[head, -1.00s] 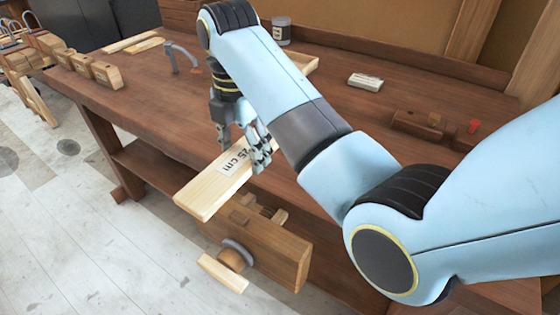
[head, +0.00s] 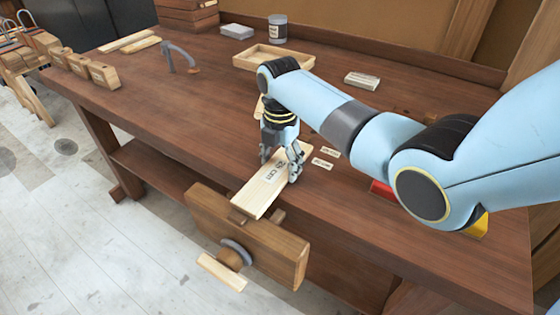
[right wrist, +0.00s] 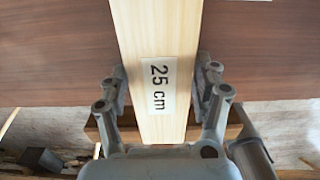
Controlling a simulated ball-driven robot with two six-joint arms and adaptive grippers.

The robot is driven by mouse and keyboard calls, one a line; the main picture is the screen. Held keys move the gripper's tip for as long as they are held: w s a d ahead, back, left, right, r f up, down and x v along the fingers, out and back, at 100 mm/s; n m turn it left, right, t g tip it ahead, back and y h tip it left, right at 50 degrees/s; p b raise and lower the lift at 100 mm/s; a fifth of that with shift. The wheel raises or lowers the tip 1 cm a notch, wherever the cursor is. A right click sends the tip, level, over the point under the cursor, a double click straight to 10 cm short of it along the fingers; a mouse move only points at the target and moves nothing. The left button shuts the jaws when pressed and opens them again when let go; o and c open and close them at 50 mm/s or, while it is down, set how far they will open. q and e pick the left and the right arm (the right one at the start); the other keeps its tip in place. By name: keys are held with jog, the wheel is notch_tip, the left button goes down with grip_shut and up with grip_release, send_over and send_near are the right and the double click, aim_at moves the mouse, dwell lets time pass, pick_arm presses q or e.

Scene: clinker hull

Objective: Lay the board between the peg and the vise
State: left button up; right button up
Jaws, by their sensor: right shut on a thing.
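The pale board (head: 262,192), marked "25 cm", reaches from under my right gripper towards the bench's front edge. Its near end is over or beside the top of the wooden vise (head: 270,243); I cannot tell whether it touches. My right gripper (head: 281,170) is shut on the board, with a finger at each long side. In the right wrist view the board (right wrist: 158,35) runs between the fingers, its label facing the camera. A pale piece just beyond the gripper looks like the board's far end. I cannot make out the peg. My left gripper is not in view.
A shallow wooden tray (head: 272,60), a jar (head: 278,30) and a pale block (head: 361,81) stand farther back. A metal holdfast (head: 180,55) stands at the left. The bench between is clear.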

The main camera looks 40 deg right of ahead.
aim_at(280, 166)
jog(key=o, duration=1.3)
notch_tip(280, 166, up, 12)
jog(key=shift+r, duration=0.1)
